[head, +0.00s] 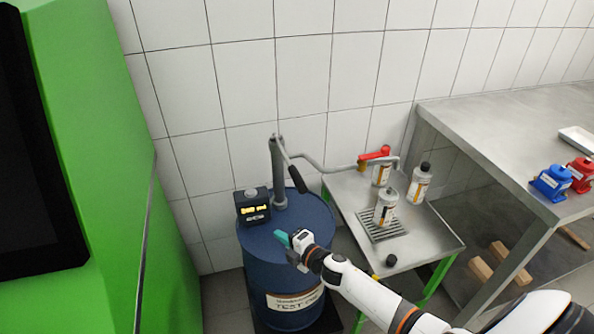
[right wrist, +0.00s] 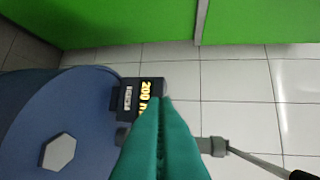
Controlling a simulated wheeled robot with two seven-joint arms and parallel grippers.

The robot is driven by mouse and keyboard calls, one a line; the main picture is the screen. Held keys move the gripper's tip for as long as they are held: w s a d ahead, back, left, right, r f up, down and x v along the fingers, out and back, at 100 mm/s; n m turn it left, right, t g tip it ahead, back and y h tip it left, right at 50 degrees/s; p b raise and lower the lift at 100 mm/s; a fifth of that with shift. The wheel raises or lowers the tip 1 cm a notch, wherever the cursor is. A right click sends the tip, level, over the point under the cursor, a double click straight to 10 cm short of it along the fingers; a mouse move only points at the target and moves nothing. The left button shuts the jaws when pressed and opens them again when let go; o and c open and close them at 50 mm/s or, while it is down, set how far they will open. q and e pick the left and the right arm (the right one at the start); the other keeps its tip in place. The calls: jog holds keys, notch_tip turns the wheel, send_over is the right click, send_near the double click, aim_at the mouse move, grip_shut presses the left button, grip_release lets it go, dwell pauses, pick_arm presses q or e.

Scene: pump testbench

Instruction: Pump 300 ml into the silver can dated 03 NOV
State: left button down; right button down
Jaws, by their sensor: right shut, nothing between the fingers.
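A blue drum (head: 285,255) carries a hand pump (head: 279,175) with a black-gripped lever (head: 297,178). A dark meter (head: 253,208) sits on the drum. Its yellow display reads about "200 m" in the right wrist view (right wrist: 147,97), the end hidden by my fingers. An uncapped silver can (head: 386,210) stands on the drip grate below the spout. Another can (head: 381,173) is behind it, and a black-capped can (head: 419,184) is to the right. Their dates are too small to read. My right gripper (head: 282,238), with teal fingers (right wrist: 160,110), is shut and empty above the drum, near the meter.
A red-handled valve (head: 375,154) sits on the spout pipe. A black cap (head: 391,260) lies on the steel stand (head: 431,240). A steel bench (head: 490,135) at right holds a blue unit (head: 552,182) and a red unit (head: 580,173). A green cabinet (head: 110,150) fills the left.

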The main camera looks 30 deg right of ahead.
jog(key=w+a+r+n+g+y+p, duration=0.1)
jog(key=w+a+r+n+g+y, duration=0.2)
jog(key=r+n, duration=0.85)
jog(key=w+a+r+n+y+p, duration=0.1)
jog(key=a+r+n+y+p, duration=0.15)
jog(key=r+n+y, duration=0.8)
jog(key=d+r+n+g+h, duration=0.2)
jog(key=d+r+n+h, duration=0.2)
jog(key=d+h, duration=0.2)
jog(key=d+r+n+g+h, duration=0.3)
jog(key=d+h, duration=0.4)
jog(key=shift+d+r+n, duration=0.15)
jog(key=shift+r+n, duration=0.2)
jog(key=shift+n, duration=0.05)
jog(key=f+b, duration=0.1)
jog(key=f, duration=0.1)
jog(key=f+b, duration=0.1)
jog(key=f, duration=0.2)
jog(key=f+b, duration=0.1)
jog(key=f, duration=0.1)
jog(key=shift+s+f+b, duration=0.15)
jog(key=shift+s+b, duration=0.1)
jog(key=shift+b, duration=0.15)
jog(key=shift+s+f+b, duration=0.1)
jog(key=shift+f+b, duration=0.5)
jog(key=shift+f, duration=0.15)
